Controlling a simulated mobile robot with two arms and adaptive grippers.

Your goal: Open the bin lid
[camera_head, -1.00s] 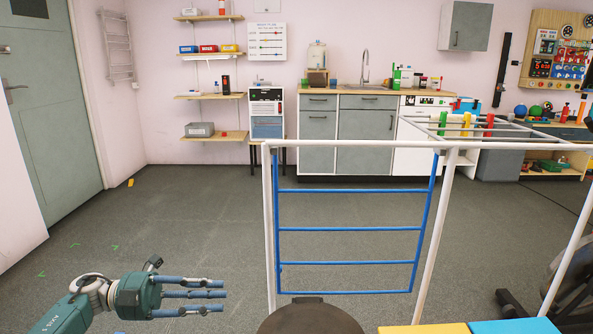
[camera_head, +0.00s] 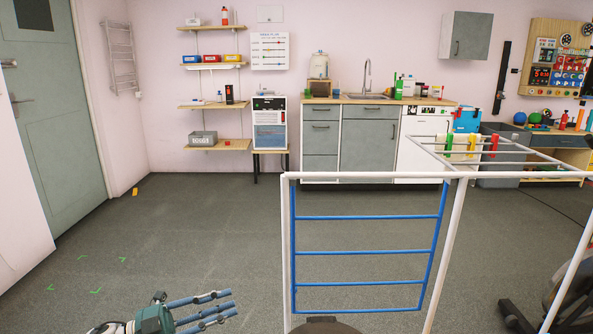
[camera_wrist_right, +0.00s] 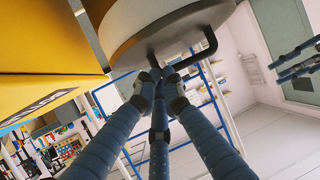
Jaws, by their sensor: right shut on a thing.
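The dark round top of the bin (camera_head: 325,327) shows only as a sliver at the bottom edge of the head view. In the right wrist view a rounded pale body (camera_wrist_right: 165,28) with a black bar handle (camera_wrist_right: 212,45), which looks like the bin and its lid handle, fills the top. My right gripper (camera_wrist_right: 157,76) has its blue fingers closed together at the handle's near end, shut on it. The lid's edge cannot be made out clearly. My left gripper (camera_head: 215,308) is low in the head view, empty, with its fingers apart.
A white frame (camera_head: 375,178) with blue rails (camera_head: 370,217) stands just beyond the bin. A yellow box (camera_wrist_right: 50,45) is close beside the right gripper. Open grey floor (camera_head: 200,230) lies to the left. Counter (camera_head: 370,100) and shelves (camera_head: 212,105) are far back.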

